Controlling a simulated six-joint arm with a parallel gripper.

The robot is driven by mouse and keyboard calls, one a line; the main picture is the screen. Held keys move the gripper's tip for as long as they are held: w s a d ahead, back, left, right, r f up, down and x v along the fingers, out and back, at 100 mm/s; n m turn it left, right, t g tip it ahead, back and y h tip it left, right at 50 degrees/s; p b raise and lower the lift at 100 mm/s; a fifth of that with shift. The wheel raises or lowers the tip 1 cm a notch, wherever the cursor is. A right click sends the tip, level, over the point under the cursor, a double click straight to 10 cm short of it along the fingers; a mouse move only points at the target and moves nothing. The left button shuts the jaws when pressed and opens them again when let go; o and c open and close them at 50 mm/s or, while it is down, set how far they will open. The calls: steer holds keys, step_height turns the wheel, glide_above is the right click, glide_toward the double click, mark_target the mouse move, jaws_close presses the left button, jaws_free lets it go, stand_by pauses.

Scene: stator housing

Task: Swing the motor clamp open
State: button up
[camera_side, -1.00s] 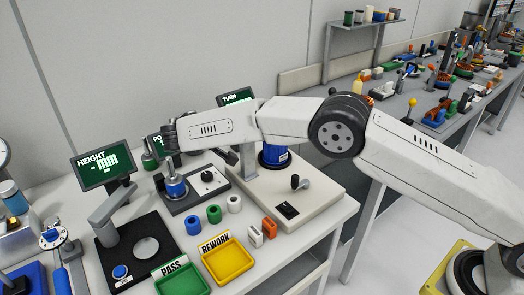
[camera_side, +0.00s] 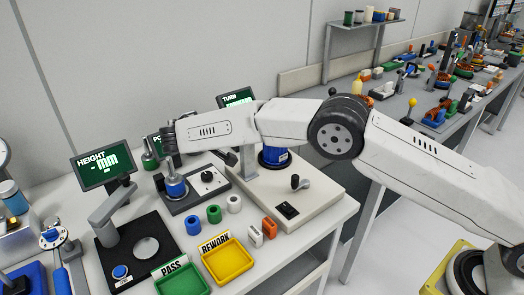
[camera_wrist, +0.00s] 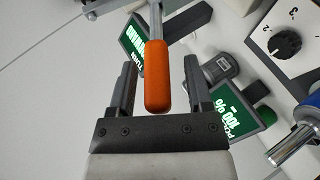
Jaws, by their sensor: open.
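An orange handle (camera_wrist: 157,77) on a metal rod, which looks like the motor clamp's lever, stands in the middle of the wrist view. My gripper (camera_wrist: 160,63) is open, with one dark finger on each side of the handle. Gaps show between the handle and both fingers. In the side view my gripper (camera_side: 168,137) is over the back of the bench, above a small fixture. The blue motor (camera_side: 274,157) sits on a pale base (camera_side: 318,200), partly hidden behind my arm. The clamp cannot be made out in the side view.
A HEIGHT display (camera_side: 103,167) and a black gauge stand (camera_side: 125,250) are at left. A green PASS tray (camera_side: 183,282) and a yellow REWORK tray (camera_side: 228,262) lie in front, with small coloured rings behind them. A dial box (camera_wrist: 287,42) is at the wrist view's upper right.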

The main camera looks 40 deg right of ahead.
steer(key=v, duration=0.7)
steer(key=shift+a, duration=0.3)
steer(key=shift+s+d, duration=0.1)
stand_by(0.3)
steer(key=s+d+f+n+g+y, duration=0.1)
steer(key=s+d+f+g+y, duration=0.2)
steer(key=s+d+y, duration=0.55)
steer(key=s+d+f+m+y, duration=0.1)
steer(key=s+d, duration=0.5)
steer(key=s, duration=0.5)
steer(key=s+d+f+m+y, duration=0.2)
steer(key=s+d, duration=0.4)
steer(key=s, duration=0.6)
steer(key=shift+f+m, duration=0.2)
steer(key=shift+m, duration=0.1)
